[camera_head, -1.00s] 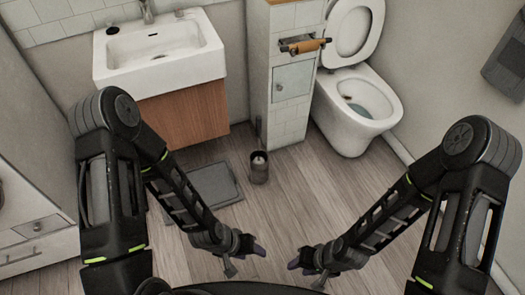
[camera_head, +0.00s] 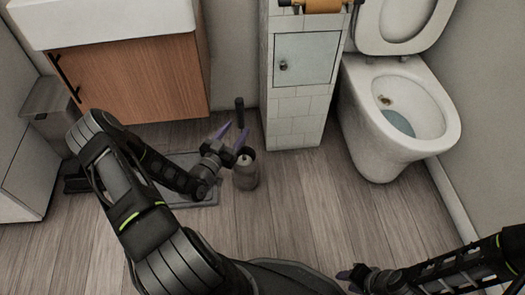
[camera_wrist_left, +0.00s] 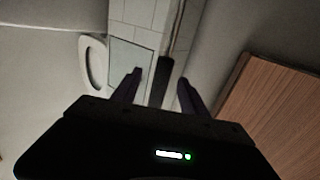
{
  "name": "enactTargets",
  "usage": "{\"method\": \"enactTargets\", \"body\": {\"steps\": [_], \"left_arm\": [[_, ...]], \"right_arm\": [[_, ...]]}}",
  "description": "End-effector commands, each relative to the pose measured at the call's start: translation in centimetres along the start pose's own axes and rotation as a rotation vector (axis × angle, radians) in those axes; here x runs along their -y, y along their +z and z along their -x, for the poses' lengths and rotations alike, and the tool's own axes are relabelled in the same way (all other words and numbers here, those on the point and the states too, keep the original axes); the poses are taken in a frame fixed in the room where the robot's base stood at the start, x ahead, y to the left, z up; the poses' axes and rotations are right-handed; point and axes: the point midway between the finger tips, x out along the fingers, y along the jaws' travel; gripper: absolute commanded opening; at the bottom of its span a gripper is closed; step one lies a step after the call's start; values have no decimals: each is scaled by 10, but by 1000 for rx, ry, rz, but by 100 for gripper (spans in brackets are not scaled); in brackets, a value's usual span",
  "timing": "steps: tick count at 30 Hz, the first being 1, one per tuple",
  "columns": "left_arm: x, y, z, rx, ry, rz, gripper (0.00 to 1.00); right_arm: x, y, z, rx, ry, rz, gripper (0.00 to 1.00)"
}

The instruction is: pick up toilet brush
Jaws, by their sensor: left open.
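The toilet brush stands upright in its dark round holder (camera_head: 246,174) on the floor, left of the tiled column. Its black handle (camera_head: 240,112) rises above the holder. My left gripper (camera_head: 231,134) is open at the handle. In the left wrist view the dark handle (camera_wrist_left: 164,74) shows between the two spread fingers of my left gripper (camera_wrist_left: 160,80), with gaps on both sides. The brush head is hidden. My right gripper (camera_head: 352,274) is low at the bottom right, far from the brush, and its jaw opening is unclear.
The tiled column (camera_head: 297,105) stands just behind and right of the brush. The toilet (camera_head: 375,140) is further right. A wooden sink cabinet (camera_head: 130,85) and a bin (camera_head: 48,110) are on the left. A grey mat (camera_head: 205,188) lies under my left forearm. Floor in front is clear.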

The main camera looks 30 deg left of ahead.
Motion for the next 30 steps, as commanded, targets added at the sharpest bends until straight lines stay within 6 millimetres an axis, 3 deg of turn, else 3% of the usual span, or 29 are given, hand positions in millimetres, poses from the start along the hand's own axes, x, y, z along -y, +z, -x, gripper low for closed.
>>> {"method": "enactTargets", "body": {"steps": [8, 17, 30], "left_arm": [[0, -2, 0, -1, 0, 0, 51], [0, -1, -25, -2, 1, 0, 51], [1, 2, -36, -1, 0, 0, 51]], "right_arm": [[1, 0, 1, 0, 0, 1, 36], [-2, -1, -6, -3, 0, 0, 36], [-4, -1, -12, -6, 0, 0, 36]]}}
